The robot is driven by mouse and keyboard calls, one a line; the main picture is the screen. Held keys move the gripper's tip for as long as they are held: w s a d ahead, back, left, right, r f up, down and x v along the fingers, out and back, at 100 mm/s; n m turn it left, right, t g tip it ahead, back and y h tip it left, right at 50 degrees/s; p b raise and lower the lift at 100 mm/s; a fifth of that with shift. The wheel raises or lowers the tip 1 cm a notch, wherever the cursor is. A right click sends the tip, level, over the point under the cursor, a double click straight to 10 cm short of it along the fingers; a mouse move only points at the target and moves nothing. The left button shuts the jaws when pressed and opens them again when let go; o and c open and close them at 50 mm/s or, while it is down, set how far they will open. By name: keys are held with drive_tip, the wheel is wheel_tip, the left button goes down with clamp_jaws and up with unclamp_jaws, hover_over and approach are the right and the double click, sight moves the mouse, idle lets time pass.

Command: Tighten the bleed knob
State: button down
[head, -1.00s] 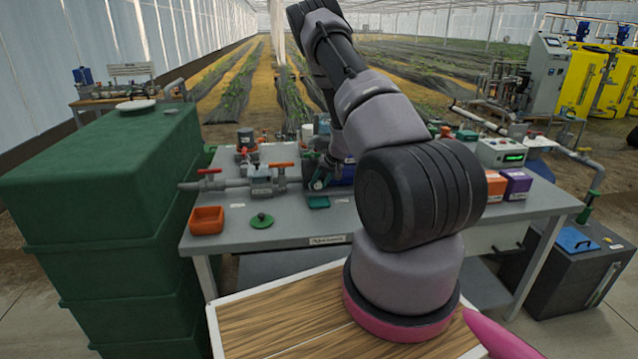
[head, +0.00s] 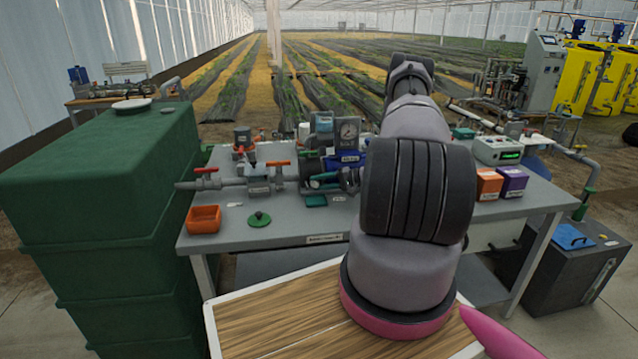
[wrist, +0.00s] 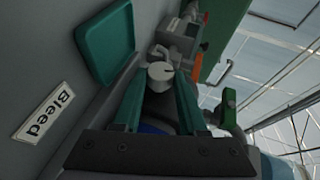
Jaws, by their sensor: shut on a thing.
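The bleed knob (wrist: 160,72) is a small pale grey round knob with a dark mark on its face, in the wrist view. It sits between the tips of my gripper's two teal fingers (wrist: 160,85), which are shut on it. A "Bleed" label (wrist: 44,112) lies on the grey surface to the left. In the head view my gripper (head: 314,182) reaches leftward, low over the bench beside the blue pump (head: 346,159). The knob is too small to make out there.
A teal tray (wrist: 105,42) lies close by the fingers; it also shows in the head view (head: 316,201). Red-handled valves and pipe (head: 235,182) stand to the left, with an orange bin (head: 204,219) and green disc (head: 260,219) in front. A gauge (head: 348,131) stands behind.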

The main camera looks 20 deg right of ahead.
drive_tip(key=shift+f+m+t+y, duration=0.25)
drive_tip(key=shift+m+t+y, duration=0.25)
drive_tip(key=shift+t+y, duration=0.5)
drive_tip(key=shift+y, duration=0.3)
drive_tip(key=shift+c, duration=2.3)
unclamp_jaws()
drive_tip(key=shift+d, duration=0.1)
drive_tip(key=v, duration=1)
drive_tip(key=shift+s+d, duration=0.25)
